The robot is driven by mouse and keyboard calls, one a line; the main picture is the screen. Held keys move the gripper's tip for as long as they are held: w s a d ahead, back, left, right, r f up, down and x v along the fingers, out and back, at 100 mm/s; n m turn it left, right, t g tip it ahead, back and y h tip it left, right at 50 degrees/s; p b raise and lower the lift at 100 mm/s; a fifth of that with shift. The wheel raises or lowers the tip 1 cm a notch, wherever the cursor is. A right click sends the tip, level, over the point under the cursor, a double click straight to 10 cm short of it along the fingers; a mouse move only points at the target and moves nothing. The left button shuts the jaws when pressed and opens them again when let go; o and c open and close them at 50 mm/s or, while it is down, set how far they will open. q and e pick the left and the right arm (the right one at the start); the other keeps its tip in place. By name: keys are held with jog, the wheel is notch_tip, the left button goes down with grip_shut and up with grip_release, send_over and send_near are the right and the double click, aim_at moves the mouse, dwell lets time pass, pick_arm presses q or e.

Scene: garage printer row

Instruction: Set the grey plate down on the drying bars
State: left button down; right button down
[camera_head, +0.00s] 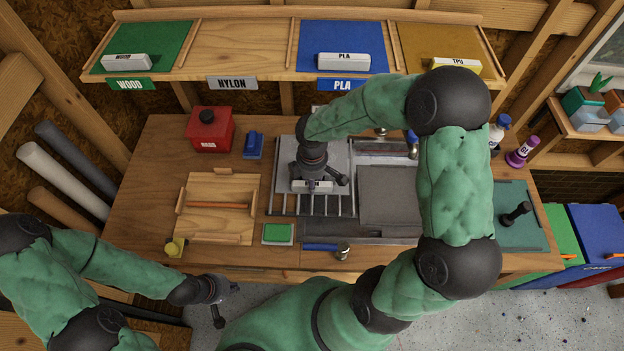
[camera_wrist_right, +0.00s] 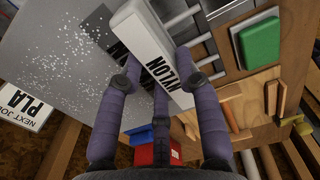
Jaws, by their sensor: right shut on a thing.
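The grey plate (camera_head: 340,158) has a white block labelled NYLON along its edge. My right gripper (camera_head: 318,180) is shut on that block, which shows between its fingers in the right wrist view (camera_wrist_right: 152,55). The plate lies over the back part of the drying bars (camera_head: 312,206); the bars' front ends show past the block. I cannot tell whether the plate touches the bars. White specks cover part of the plate (camera_wrist_right: 70,85) in the wrist view. My left gripper (camera_head: 228,302) is open and empty in front of the bench.
A red box (camera_head: 210,130) and a blue item (camera_head: 254,145) stand left of the bars. A wooden tray (camera_head: 218,220) and a green pad (camera_head: 278,233) are nearer the front. The printer bed (camera_head: 390,195) is to the right. A shelf (camera_head: 240,60) with coloured plates runs behind.

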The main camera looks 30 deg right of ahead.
jog(key=shift+f+b, duration=1.55)
jog(key=shift+f, duration=0.7)
jog(key=shift+f, duration=0.35)
jog(key=c, duration=0.8)
grip_release()
notch_tip(320, 180, up, 12)
